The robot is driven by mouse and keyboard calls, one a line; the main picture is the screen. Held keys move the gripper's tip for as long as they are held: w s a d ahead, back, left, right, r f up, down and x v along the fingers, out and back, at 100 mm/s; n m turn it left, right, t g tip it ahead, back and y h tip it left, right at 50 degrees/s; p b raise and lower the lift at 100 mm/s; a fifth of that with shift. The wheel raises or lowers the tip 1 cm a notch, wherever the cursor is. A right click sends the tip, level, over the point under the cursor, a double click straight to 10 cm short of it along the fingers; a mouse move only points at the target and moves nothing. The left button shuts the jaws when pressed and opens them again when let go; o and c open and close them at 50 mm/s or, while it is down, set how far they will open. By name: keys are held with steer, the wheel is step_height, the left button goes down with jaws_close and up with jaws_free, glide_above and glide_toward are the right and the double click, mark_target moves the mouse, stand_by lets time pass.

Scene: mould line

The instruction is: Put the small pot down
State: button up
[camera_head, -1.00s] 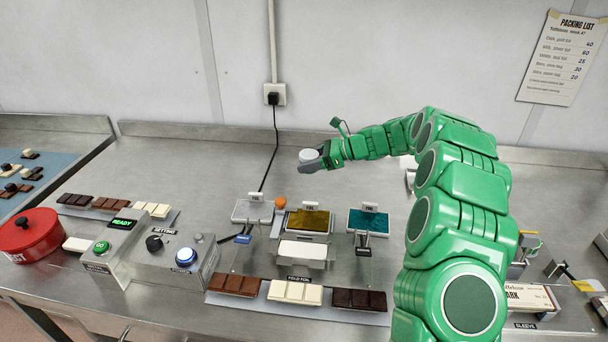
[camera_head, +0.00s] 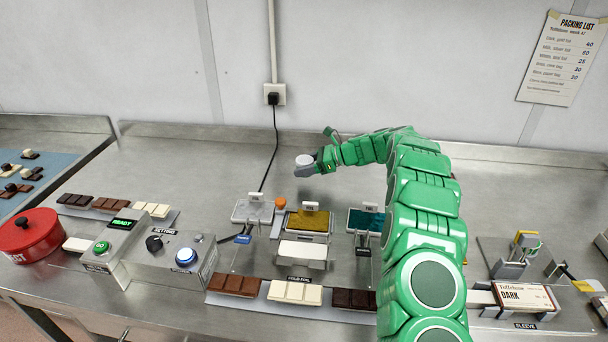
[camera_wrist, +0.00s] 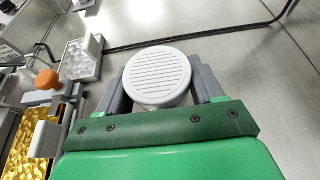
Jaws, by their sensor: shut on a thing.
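The small pot (camera_head: 305,160) is a short, round white piece with a ridged top. It also shows in the wrist view (camera_wrist: 157,76), between the two grey fingers. My gripper (camera_head: 307,167) is shut on it, above the back part of the steel counter, behind the foil trays. In the wrist view my gripper (camera_wrist: 160,88) has one finger on each side of the pot. The pot looks upright. I cannot tell whether its underside touches the counter.
Foil trays in silver (camera_head: 252,211), gold (camera_head: 307,221) and teal (camera_head: 366,220) stand in front, with an orange knob (camera_head: 280,203). A black cable (camera_head: 270,160) runs down behind the pot to the left. A red pot (camera_head: 30,235) stands far left. The counter's back left is clear.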

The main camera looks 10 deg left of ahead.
steer(key=shift+w+a+f, duration=0.1)
steer(key=shift+w+f, duration=0.1)
steer(key=shift+f, duration=1.65)
steer(key=shift+f, duration=0.15)
steer(key=o, duration=1.1)
